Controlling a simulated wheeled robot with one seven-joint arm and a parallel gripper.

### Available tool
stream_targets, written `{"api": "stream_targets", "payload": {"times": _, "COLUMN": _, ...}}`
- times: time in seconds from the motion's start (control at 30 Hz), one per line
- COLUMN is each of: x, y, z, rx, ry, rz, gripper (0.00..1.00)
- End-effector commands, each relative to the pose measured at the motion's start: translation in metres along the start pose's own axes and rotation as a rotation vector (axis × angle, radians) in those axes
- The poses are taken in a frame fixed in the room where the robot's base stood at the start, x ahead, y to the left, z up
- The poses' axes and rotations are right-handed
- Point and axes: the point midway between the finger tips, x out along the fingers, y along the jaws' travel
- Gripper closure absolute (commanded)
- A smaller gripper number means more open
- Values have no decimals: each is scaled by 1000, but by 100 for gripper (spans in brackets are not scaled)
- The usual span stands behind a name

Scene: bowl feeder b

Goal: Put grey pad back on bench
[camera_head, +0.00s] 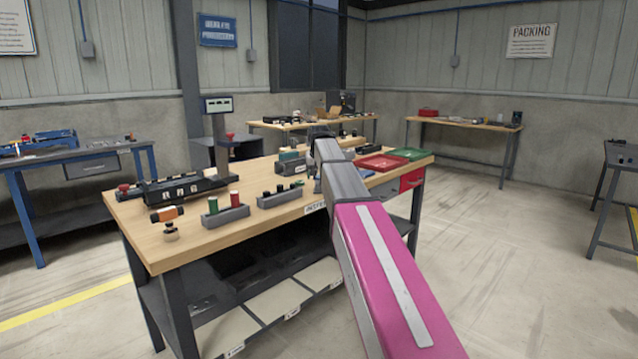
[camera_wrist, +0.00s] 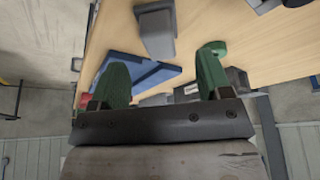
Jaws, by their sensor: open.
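My gripper (camera_wrist: 162,58) is open in the wrist view, its two green fingers wide apart with nothing held between them. A grey block with a sloped face (camera_wrist: 157,30) rests on the wooden bench top (camera_wrist: 100,35) just beyond the fingertips, apart from them. It may be the grey pad; I cannot tell for sure. In the head view my arm reaches over the right half of the bench (camera_head: 190,246), and the fingers are hidden there. I cannot single out the grey pad in that view.
A blue flat tray (camera_wrist: 150,72) lies behind the fingers. A red tray (camera_head: 382,162) and a green tray (camera_head: 410,154) sit at the bench's right end. Grey holders with red and green pieces (camera_head: 226,212) and a black fixture (camera_head: 180,188) stand on the left.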

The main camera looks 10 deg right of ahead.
Motion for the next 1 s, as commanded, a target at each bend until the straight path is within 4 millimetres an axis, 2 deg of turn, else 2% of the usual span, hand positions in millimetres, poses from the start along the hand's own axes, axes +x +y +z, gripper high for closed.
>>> {"api": "stream_targets", "payload": {"times": 0.03, "x": -12, "y": 0, "z": 0, "rx": 0, "ry": 3, "rz": 0, "gripper": 29}}
{"api": "stream_targets", "payload": {"times": 0.2, "x": -42, "y": 0, "z": 0, "rx": 0, "ry": 3, "rz": 0, "gripper": 29}}
{"api": "stream_targets", "payload": {"times": 0.4, "x": -63, "y": 0, "z": 0, "rx": 0, "ry": 2, "rz": 0, "gripper": 29}}
{"api": "stream_targets", "payload": {"times": 0.6, "x": -69, "y": 0, "z": 0, "rx": 0, "ry": 0, "rz": 0, "gripper": 29}}
{"api": "stream_targets", "payload": {"times": 1.0, "x": -69, "y": 0, "z": 0, "rx": 0, "ry": 0, "rz": 0, "gripper": 29}}
